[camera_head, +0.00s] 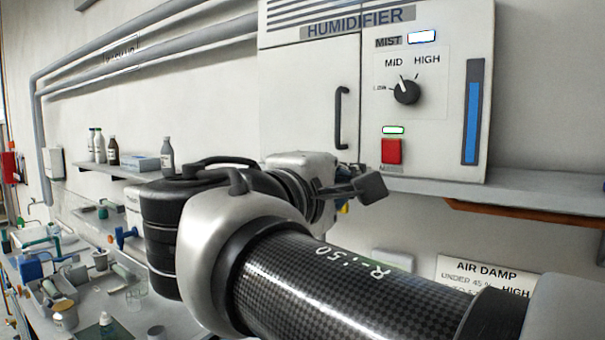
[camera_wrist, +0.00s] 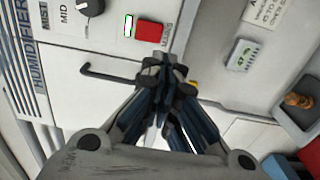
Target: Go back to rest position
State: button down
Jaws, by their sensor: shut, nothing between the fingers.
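My gripper (camera_head: 366,188) is in front of the wall, just below and in front of the humidifier (camera_head: 310,80). In the wrist view its fingers (camera_wrist: 163,75) are together and hold nothing. My arm reaches across the lower middle of the head view. The humidifier is a white cabinet with a black dial (camera_head: 406,92), a red switch (camera_head: 391,151) with a lit green lamp above it, a lit mist display (camera_head: 422,37) and a blue level bar (camera_head: 471,108). The wrist view also shows the dial (camera_wrist: 90,6) and the red switch (camera_wrist: 148,33).
The humidifier's dark door handle (camera_head: 341,118) and the grey shelf (camera_head: 540,190) under it are close to my gripper. Bottles (camera_head: 98,147) stand on a shelf at the left. A cluttered bench (camera_head: 120,305) lies lower left. A small display (camera_wrist: 243,55) is on the wall.

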jog(key=s+d+f+m+g+y+b, duration=0.1)
jog(key=s+d+f+g+b, duration=0.15)
jog(key=f, duration=0.65)
jog(key=s+d+f+m+g+y+b, duration=0.15)
jog(key=s+d+f, duration=0.25)
jog(key=f, duration=0.5)
jog(key=s+d+f+m+g+y+b, duration=0.1)
jog(key=s+d+f+g+b, duration=0.2)
jog(key=f, duration=0.5)
jog(key=s+a+f+m+g+y+b, duration=0.1)
jog(key=s+f, duration=0.3)
jog(key=f, duration=0.4)
jog(key=s+a+f+m+g+y+b, duration=0.1)
jog(key=s+a+f+m+y+b, duration=0.1)
jog(key=f, duration=0.6)
jog(key=s+a+f+m+g+y+b, duration=0.1)
jog(key=s+f+m+y+b, duration=0.2)
jog(key=s+f, duration=0.4)
jog(key=shift+s+a+f+m+y, duration=0.15)
jog(key=shift+s+f+m+y, duration=0.1)
jog(key=shift+f+m+y, duration=0.35)
